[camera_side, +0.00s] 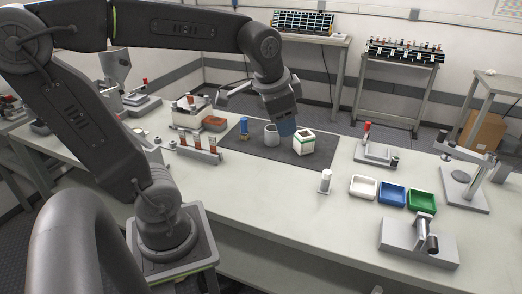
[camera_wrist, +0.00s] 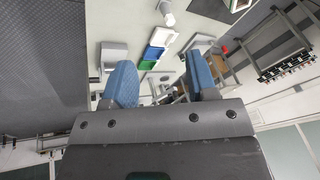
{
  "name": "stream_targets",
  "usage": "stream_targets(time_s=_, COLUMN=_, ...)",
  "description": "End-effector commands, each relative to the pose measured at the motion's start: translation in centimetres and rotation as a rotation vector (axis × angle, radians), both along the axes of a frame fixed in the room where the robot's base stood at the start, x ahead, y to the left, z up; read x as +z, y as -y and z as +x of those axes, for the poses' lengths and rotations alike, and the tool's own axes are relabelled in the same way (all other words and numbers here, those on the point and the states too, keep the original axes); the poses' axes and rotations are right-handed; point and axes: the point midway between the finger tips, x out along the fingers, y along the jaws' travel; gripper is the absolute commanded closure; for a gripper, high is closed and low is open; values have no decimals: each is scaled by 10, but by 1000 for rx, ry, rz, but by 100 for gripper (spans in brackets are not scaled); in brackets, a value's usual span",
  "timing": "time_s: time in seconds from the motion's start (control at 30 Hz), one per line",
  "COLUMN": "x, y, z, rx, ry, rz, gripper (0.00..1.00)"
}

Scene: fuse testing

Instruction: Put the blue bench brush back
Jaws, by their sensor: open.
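A small upright blue object with a tan lower part (camera_side: 244,125), which looks like the blue bench brush, stands on the dark mat (camera_side: 262,157) left of a grey cup (camera_side: 271,136). My gripper (camera_side: 287,128) hangs over the mat, between the grey cup and a white box with green trim (camera_side: 304,143) in the picture, apart from the brush. In the wrist view my gripper (camera_wrist: 162,84) shows two blue finger pads spread apart with nothing between them. The brush is not visible in the wrist view. I cannot tell which place belongs to the brush.
A rack of red-topped tubes (camera_side: 198,148) and a red-brown block (camera_side: 214,123) stand left of the mat. White (camera_side: 363,187), blue (camera_side: 392,194) and green (camera_side: 422,201) trays lie at right. A white cylinder (camera_side: 325,181) stands in front. The front table strip is mostly clear.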

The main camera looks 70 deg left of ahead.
Motion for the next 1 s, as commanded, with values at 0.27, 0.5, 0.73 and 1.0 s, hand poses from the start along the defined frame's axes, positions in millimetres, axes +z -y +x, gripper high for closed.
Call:
stream_targets(time_s=0.27, x=-20, y=61, z=-66, rx=120, ry=144, rz=-195, gripper=47)
stream_targets(time_s=0.5, x=-25, y=67, z=-75, rx=144, ry=157, rz=-229, gripper=47)
stream_targets(time_s=0.73, x=-25, y=66, z=-74, rx=144, ry=156, rz=-227, gripper=47)
stream_targets(time_s=1.0, x=-24, y=66, z=-74, rx=144, ry=156, rz=-227, gripper=47)
